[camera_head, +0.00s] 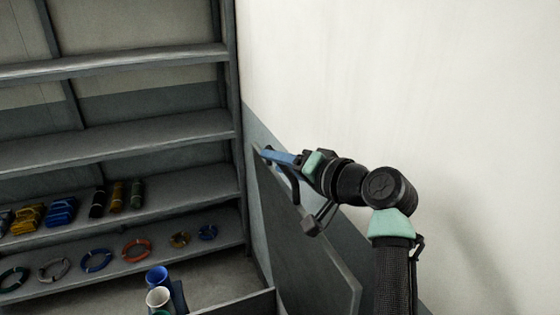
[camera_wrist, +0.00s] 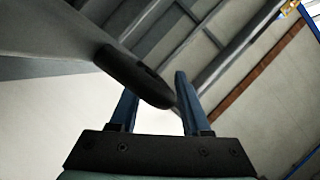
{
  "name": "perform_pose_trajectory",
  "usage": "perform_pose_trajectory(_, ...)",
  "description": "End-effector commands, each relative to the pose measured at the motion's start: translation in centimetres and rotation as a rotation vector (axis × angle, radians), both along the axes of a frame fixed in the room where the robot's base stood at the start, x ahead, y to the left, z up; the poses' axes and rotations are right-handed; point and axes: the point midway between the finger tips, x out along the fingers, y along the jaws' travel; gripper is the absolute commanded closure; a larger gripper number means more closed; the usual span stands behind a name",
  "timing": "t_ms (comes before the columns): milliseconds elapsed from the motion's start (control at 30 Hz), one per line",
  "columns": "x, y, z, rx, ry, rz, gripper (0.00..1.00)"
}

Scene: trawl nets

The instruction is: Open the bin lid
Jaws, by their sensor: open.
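The bin lid (camera_head: 305,250) is a flat grey panel. It stands steeply raised beside the right wall, above the open bin (camera_head: 240,302) at the bottom of the head view. My gripper (camera_head: 268,154) is at the lid's upper edge, its blue fingers pointing left. In the wrist view my gripper (camera_wrist: 156,86) is open, with a dark rounded bar (camera_wrist: 135,76) along the edge of a grey panel reaching between the fingers. I cannot tell whether either finger touches it. The lid's hinge is hidden.
Blue and white cylinders (camera_head: 158,298) stand by the bin's left side. Grey shelves (camera_head: 120,145) on the left hold coiled rings, yellow and blue bundles and dark cylinders. A pale wall (camera_head: 400,80) is close behind my arm on the right.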

Motion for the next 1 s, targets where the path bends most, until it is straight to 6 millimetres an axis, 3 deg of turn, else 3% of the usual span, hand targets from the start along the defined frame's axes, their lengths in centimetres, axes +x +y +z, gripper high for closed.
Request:
perform_pose_trajectory(33,-0.01,-0.01,0.02,0.0,0.0,0.0,0.58)
perform_pose_trajectory(267,-0.02,-0.04,0.04,0.0,0.0,0.0,1.0)
perform_pose_trajectory(1000,-0.02,-0.06,0.07,0.0,-0.001,-0.001,1.0)
